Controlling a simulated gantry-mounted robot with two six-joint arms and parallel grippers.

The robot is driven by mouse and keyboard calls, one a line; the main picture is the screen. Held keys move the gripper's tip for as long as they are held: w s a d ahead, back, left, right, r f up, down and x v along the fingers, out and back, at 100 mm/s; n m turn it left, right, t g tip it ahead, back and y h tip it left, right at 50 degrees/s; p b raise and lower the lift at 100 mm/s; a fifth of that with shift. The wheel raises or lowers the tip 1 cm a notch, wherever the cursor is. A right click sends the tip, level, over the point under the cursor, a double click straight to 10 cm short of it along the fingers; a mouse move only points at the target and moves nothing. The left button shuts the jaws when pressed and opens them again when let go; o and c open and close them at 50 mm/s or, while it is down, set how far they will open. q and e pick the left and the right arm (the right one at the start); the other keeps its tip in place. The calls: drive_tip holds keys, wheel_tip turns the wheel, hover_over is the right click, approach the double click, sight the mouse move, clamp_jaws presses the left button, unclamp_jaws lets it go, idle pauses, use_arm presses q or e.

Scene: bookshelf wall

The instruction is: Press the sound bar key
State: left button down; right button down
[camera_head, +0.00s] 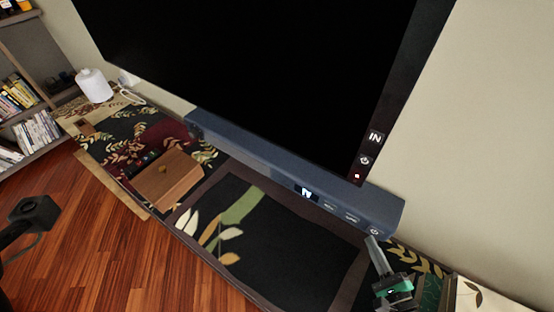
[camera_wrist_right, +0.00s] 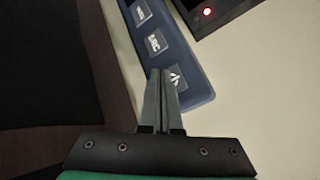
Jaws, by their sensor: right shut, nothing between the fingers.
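The sound bar (camera_head: 270,165) is a long blue-grey bar below the big black screen. Its keys run along its right end, with a small lit display to their left. The power-marked key (camera_head: 374,231) is at the far right end. In the right wrist view, the sound bar (camera_wrist_right: 200,88) shows several keys, and the power-marked key (camera_wrist_right: 176,78) is just right of my fingertips. My right gripper (camera_head: 370,239) is shut and empty, its tips at that key; I cannot tell whether they touch it. It also shows in the right wrist view (camera_wrist_right: 160,72). My left gripper's fingers do not show.
The black screen (camera_head: 250,65) stands above the bar, with its own IN and power marks and a red light at the lower right. A brown wooden box (camera_head: 168,180) and a white container (camera_head: 94,85) stand on the patterned cabinet top. Shelves of books are at far left.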

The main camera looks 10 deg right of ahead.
idle(0.5)
drive_tip(key=shift+w+d, duration=0.3)
drive_tip(key=shift+w, duration=0.05)
drive_tip(key=shift+w+d, duration=0.15)
drive_tip(key=shift+w, duration=0.05)
idle(0.4)
drive_tip(key=shift+s+a, duration=0.45)
drive_tip(key=shift+s, duration=0.1)
drive_tip(key=s+a, duration=0.4)
drive_tip(key=shift+s, duration=0.3)
idle(0.3)
